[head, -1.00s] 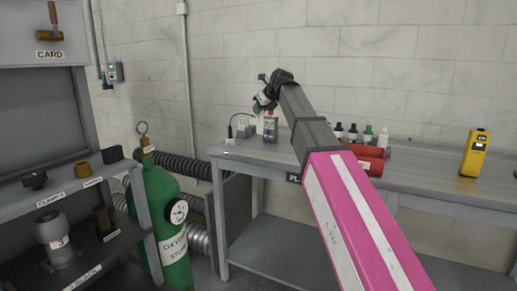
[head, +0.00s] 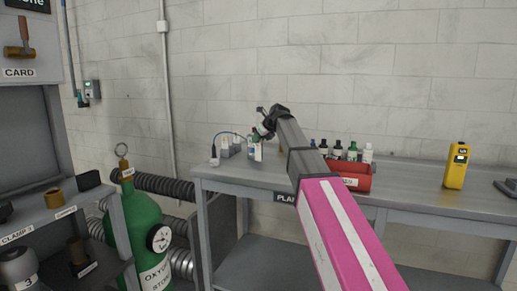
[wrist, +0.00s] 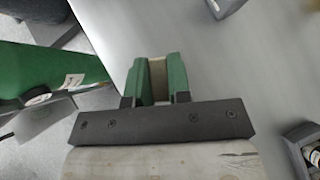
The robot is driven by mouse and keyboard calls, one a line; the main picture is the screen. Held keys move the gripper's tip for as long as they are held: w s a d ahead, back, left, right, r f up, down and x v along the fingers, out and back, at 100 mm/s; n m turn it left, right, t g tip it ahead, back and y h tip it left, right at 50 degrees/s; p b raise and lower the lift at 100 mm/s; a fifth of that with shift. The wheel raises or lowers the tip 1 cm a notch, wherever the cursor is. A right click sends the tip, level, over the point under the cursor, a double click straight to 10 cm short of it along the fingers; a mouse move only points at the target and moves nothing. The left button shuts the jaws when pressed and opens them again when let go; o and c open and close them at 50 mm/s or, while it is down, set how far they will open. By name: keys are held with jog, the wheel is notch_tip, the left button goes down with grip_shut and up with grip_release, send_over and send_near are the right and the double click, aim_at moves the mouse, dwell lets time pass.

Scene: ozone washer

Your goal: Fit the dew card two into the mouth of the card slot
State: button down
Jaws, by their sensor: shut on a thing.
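My gripper (head: 264,128) is over the back left part of the workbench in the head view. In the wrist view its two green fingers (wrist: 161,82) are shut on a thin beige piece (wrist: 158,78), seen edge-on, which I take for dew card two. No marking on it is readable. In the head view the card cannot be told apart from the pale things behind the gripper. A "CARD" label (head: 19,73) is on the grey cabinet at the upper left, under a wooden-handled item (head: 19,50). The slot's mouth cannot be made out.
A green oxygen cylinder (head: 140,230) stands between the cabinet and the workbench (head: 410,197). Small pale items (head: 228,147) sit near the gripper. A wall box (head: 92,90) hangs left.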

aim_at(259, 147)
jog(key=shift+d+f, duration=0.1)
jog(key=shift+f, duration=2)
jog(key=shift+f, duration=0.1)
jog(key=c, duration=1.1)
grip_release()
jog(key=shift+o, duration=0.2)
